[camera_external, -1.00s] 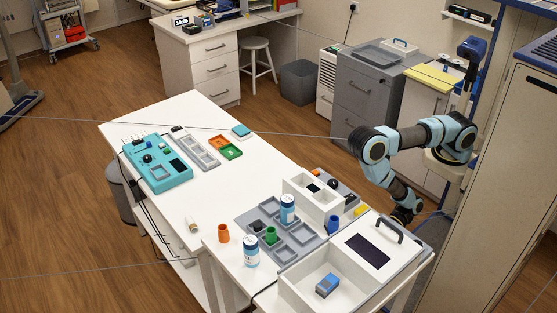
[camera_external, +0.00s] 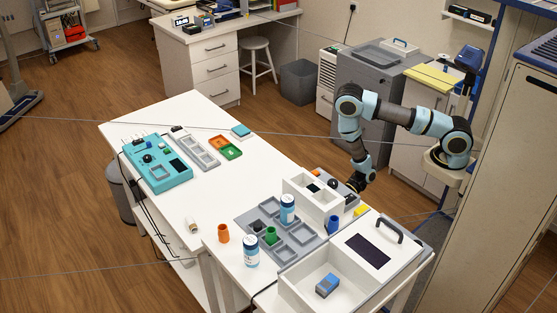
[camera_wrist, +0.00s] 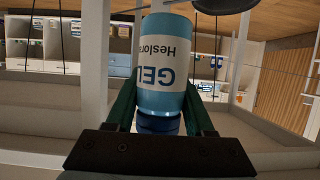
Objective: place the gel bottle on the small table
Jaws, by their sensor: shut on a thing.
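The gel bottle (camera_wrist: 165,65) is blue and white with "GEL" lettering that reads upside down in the wrist view. My gripper (camera_wrist: 158,105) is shut on it, with a dark green finger on each side. In the external view my gripper (camera_external: 356,184) hangs beside the back right of the white work tables, near the divided white box. The held bottle cannot be made out there. A lower white table (camera_external: 222,262) joins the front end of the long white table (camera_external: 190,98); I cannot tell which surface is the small table.
Two blue-and-white bottles (camera_external: 287,210) (camera_external: 251,251) stand at a grey compartment tray (camera_external: 292,252). The long table's middle is mostly clear.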

